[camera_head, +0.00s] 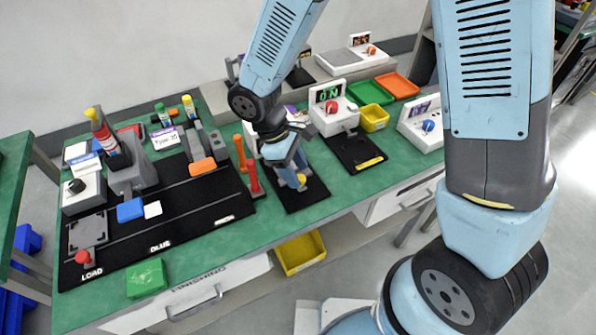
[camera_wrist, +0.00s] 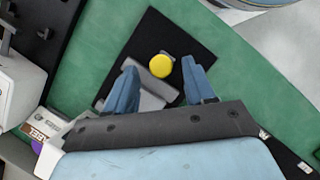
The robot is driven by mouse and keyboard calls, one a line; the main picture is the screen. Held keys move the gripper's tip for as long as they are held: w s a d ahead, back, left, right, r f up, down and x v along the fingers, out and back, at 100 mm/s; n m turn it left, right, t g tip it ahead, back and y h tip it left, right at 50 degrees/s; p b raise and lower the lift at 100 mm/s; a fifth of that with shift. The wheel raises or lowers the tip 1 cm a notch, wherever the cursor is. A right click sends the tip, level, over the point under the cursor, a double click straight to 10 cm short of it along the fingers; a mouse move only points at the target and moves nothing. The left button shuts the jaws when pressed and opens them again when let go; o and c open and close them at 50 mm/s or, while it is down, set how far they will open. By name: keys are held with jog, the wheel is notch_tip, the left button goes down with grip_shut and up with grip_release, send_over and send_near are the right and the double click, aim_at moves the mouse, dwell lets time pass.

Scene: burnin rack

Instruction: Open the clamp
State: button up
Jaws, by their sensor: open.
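A grey fixture (camera_wrist: 148,82) with a round yellow knob (camera_wrist: 162,66) sits on a black mat (camera_wrist: 150,32); it looks like the clamp, though I cannot be sure. In the head view the yellow knob (camera_head: 301,180) shows low beside my fingers, and the rest of the fixture is mostly hidden. My gripper (camera_wrist: 160,68) is open above the fixture, one blue finger on each side of the knob in the wrist view. I cannot tell whether either finger touches it. My gripper (camera_head: 289,178) also shows in the head view, pointing down over the mat.
An orange handle (camera_head: 240,152) and a red handle (camera_head: 254,180) stand upright just left of my gripper. A white unit with a red knob and green display (camera_head: 333,110) stands to the right. A yellow bin (camera_head: 300,253) sits below.

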jog(key=shift+d+f, duration=0.25)
jog(key=shift+f, duration=0.35)
jog(key=shift+c, duration=0.3)
grip_shut()
